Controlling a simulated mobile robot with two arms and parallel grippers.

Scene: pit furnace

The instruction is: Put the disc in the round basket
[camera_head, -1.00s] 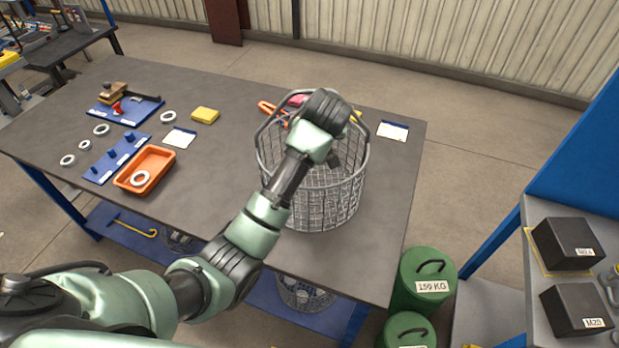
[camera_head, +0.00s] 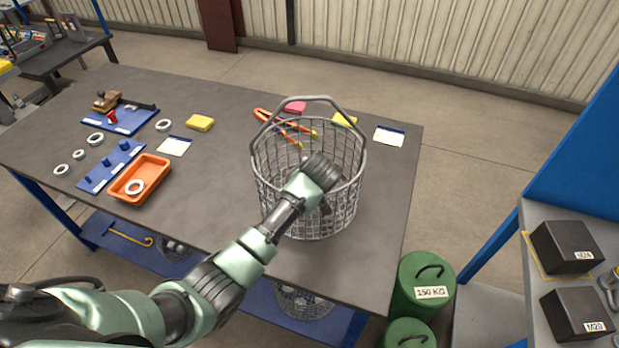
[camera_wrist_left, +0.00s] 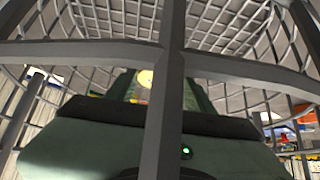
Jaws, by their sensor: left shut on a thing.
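The round basket (camera_head: 345,219) is a grey wire basket with a raised hoop handle, upright near the table's right end. My left gripper (camera_head: 325,207) reaches over its near rim with its fingertips down inside, partly hidden by my wrist and the mesh. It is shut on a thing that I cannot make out. In the left wrist view, the gripper (camera_wrist_left: 158,85) points away beyond thick grey basket bars (camera_wrist_left: 172,105), with mesh around it. No disc can be picked out for certain. My right gripper is not in view.
On the table (camera_head: 225,185) are an orange tray (camera_head: 160,172) with a white ring, blue peg boards, loose rings, a yellow block (camera_head: 200,123) and orange-handled pliers (camera_head: 270,119) behind the basket. Green weights (camera_head: 425,285) stand by the right end. Bare tabletop lies left of the basket.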

